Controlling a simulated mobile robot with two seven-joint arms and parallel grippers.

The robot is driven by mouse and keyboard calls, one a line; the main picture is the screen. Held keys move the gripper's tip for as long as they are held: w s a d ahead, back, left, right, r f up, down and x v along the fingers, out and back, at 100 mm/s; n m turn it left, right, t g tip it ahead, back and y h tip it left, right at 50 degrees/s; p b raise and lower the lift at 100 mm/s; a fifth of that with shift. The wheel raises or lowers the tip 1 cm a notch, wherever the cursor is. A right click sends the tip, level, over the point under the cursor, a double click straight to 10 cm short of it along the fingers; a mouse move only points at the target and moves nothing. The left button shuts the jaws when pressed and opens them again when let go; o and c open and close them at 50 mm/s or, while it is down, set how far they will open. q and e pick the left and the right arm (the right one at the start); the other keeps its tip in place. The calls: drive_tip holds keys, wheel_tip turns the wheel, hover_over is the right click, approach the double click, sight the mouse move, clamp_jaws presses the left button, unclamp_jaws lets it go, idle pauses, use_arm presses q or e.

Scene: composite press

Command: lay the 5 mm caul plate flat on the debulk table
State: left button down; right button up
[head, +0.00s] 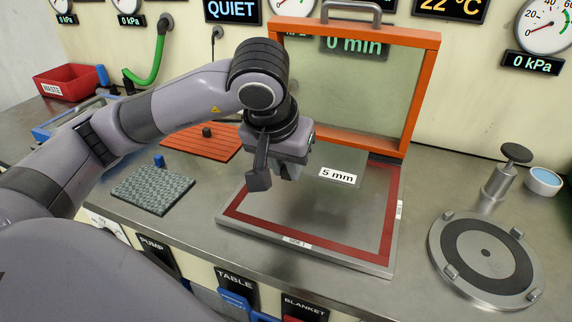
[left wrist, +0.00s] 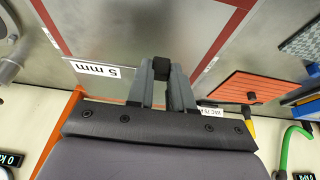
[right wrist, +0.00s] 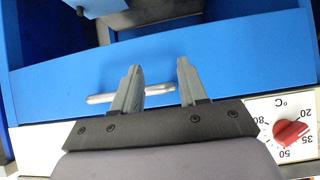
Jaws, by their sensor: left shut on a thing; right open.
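The 5 mm caul plate is a grey metal sheet with a white "5 mm" label (head: 338,176); the label also shows in the left wrist view (left wrist: 91,68). It is over the debulk table (head: 322,255), a grey slab with a red border. I cannot tell whether the plate touches the table. My left gripper (head: 274,178) is over the plate, its fingers shut on a black grip (left wrist: 161,68), apparently the plate's. My right gripper (right wrist: 157,75) is open, at a silver bar handle (right wrist: 115,97) on a blue front (right wrist: 230,55); nothing is gripped.
The table's orange-framed lid (head: 424,62) stands raised behind it. An orange ribbed mat (head: 185,140) and a grey textured mat (head: 150,192) lie to the left. A round metal fixture (head: 447,265) and a post (head: 498,182) stand to the right. A red bin (head: 68,82) is far left.

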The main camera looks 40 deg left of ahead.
sight(289, 204)
use_arm(q)
drive_tip(key=shift+f+b, duration=0.8)
drive_tip(key=shift+f, duration=0.15)
wheel_tip(289, 204, down, 2)
drive_tip(key=b, duration=0.2)
drive_tip(key=shift+f+b, duration=0.25)
drive_tip(key=shift+b, duration=0.1)
drive_tip(key=shift+f+b, duration=0.75)
use_arm(e)
drive_tip(key=shift+w+a+f, duration=0.15)
drive_tip(key=shift+f, duration=0.5)
drive_tip(key=shift+w+a+f, duration=0.2)
drive_tip(key=shift+f, duration=0.45)
drive_tip(key=shift+w+a+f, duration=0.15)
drive_tip(key=shift+f, duration=0.5)
drive_tip(key=shift+f, duration=0.15)
use_arm(q)
drive_tip(key=shift+b, duration=0.3)
use_arm(e)
drive_tip(key=shift+f, duration=0.1)
use_arm(q)
drive_tip(key=shift+f+b, duration=0.45)
drive_tip(key=shift+b, duration=0.05)
use_arm(e)
drive_tip(key=shift+f, duration=0.55)
use_arm(q)
drive_tip(key=shift+f, duration=0.15)
use_arm(e)
drive_tip(key=shift+f, duration=0.3)
